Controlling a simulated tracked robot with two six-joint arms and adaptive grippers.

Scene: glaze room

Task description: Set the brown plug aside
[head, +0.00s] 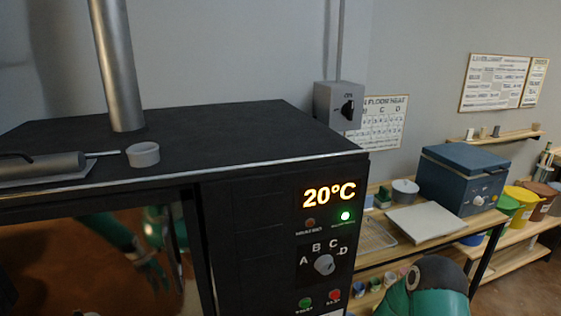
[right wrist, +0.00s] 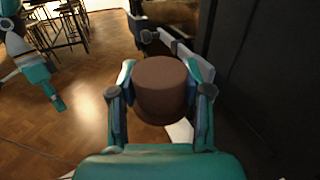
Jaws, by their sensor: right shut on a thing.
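The brown plug (right wrist: 163,88) is a short, thick cylinder with a flat top. In the right wrist view my right gripper (right wrist: 160,95) is shut on it, one finger on each side. It appears held clear of any surface. In the head view my right arm shows at the lower right in front of the shelves, and the plug cannot be made out there. A teal arm end, apparently my left gripper (right wrist: 55,98), shows at the left of the right wrist view. Its fingers are too small to tell open from shut.
A black kiln (head: 235,135) reading 20°C fills the head view's left and middle. On its top are a metal pipe (head: 115,70), a small grey ring (head: 143,154) and a grey tool (head: 45,167). A wooden bench on the right holds a blue box (head: 460,180) and a pale slab (head: 418,224).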

